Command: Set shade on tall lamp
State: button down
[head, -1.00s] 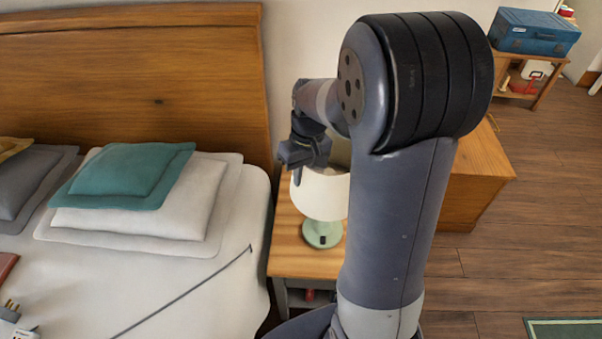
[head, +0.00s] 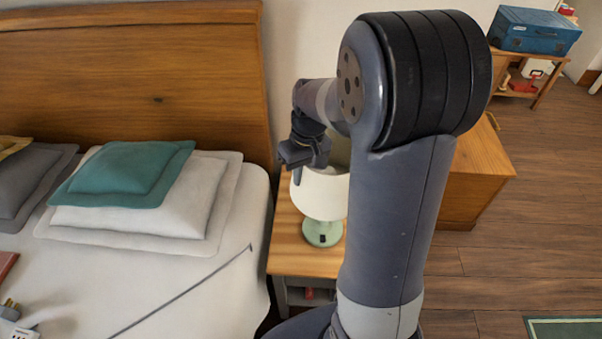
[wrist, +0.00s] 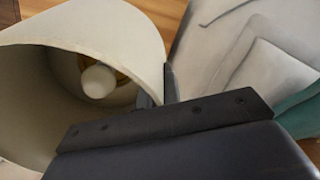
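A lamp with a pale green base (head: 322,233) stands upright on a wooden nightstand. A cream-white shade (head: 320,194) is over it, and its right side is hidden behind my arm. In the wrist view I look into the shade (wrist: 90,28) through its open top and see a white bulb (wrist: 98,81) inside a yellowish ring. My gripper (head: 304,174) is at the shade's upper left rim. In the wrist view its fingertips (wrist: 158,92) lie on either side of the shade wall. Whether they press on it is unclear. The shade's seat on the lamp is hidden.
The nightstand top (head: 290,262) has bare wood around the lamp. A bed with a teal pillow (head: 125,174) is close on the left, below a wooden headboard (head: 130,80). A wooden cabinet (head: 478,175) stands to the right. A blue case (head: 535,32) is at the back right.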

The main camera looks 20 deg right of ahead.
jog(key=shift+f+b, duration=0.4)
jog(key=shift+f, duration=0.3)
dwell(0.7)
jog(key=c, duration=1.5)
grip_release()
jog(key=shift+c, duration=0.2)
notch_tip(320, 180, up, 11)
jog(key=d, duration=0.1)
jog(key=shift+w+d+f, duration=0.15)
jog(key=shift+d, duration=0.05)
jog(key=f, duration=0.3)
jog(key=a+f, duration=0.1)
jog(key=f, duration=0.6)
jog(key=shift+a+f, duration=0.2)
jog(key=shift+f, duration=0.2)
jog(key=shift+r, duration=0.45)
jog(key=shift+f, duration=0.1)
